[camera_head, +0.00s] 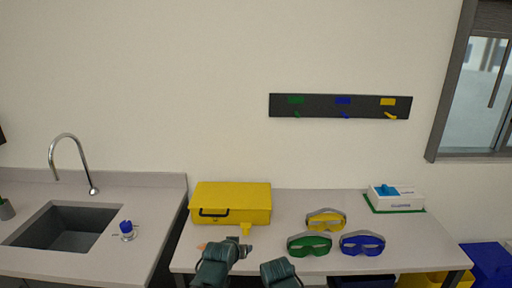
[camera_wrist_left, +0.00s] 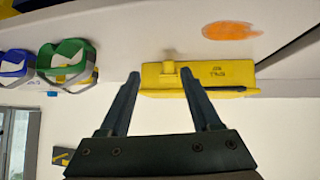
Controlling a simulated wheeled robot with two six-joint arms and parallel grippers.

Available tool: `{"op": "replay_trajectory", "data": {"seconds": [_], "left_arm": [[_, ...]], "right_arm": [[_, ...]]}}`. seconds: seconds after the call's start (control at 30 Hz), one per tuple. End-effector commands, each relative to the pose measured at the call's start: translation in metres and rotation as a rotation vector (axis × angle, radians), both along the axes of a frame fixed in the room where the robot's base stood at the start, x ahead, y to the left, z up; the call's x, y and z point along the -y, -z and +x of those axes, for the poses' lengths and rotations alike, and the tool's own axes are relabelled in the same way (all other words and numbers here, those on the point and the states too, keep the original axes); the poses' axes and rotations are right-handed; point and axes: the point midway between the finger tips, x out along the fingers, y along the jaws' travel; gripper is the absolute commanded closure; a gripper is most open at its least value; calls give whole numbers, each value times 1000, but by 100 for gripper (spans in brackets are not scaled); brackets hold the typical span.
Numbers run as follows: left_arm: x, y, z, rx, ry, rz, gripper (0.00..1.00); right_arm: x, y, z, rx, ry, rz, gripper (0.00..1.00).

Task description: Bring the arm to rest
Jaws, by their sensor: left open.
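My left gripper (camera_head: 240,241) is over the front part of the table, just in front of the yellow case. In the left wrist view its two fingers (camera_wrist_left: 160,82) are spread apart with nothing between them, and the yellow case (camera_wrist_left: 200,78) lies beyond their tips. That view is upside down. The yellow case (camera_head: 231,203) stands shut on the table, with a dark handle and a yellow latch at its front. A dark green part of my right arm shows at the bottom of the head view; its fingers do not show.
Yellow goggles (camera_head: 326,220), green goggles (camera_head: 309,244) and blue goggles (camera_head: 362,243) lie right of my arms. A tissue-like box (camera_head: 396,198) stands at the back right. An orange patch (camera_wrist_left: 232,31) marks the table. A hook rack (camera_head: 340,106) hangs above; a sink (camera_head: 66,228) is left.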

Motion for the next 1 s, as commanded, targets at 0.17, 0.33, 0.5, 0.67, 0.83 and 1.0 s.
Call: {"op": "replay_trajectory", "data": {"seconds": [0.17, 0.33, 0.5, 0.67, 0.83, 1.0], "left_arm": [[18, 48, -80, -334, 97, 136, 36], [17, 71, -155, -617, 161, 264, 36], [11, 74, -201, -790, 191, 345, 36], [8, 74, -216, -848, 198, 372, 36], [8, 74, -216, -851, 198, 372, 36], [8, 74, -216, -850, 198, 372, 36]], "right_arm": [[0, 0, 0, 0, 0, 0, 50], [0, 0, 0, 0, 0, 0, 50], [0, 0, 0, 0, 0, 0, 50], [0, 0, 0, 0, 0, 0, 50], [0, 0, 0, 0, 0, 0, 50], [0, 0, 0, 0, 0, 0, 50]]}}
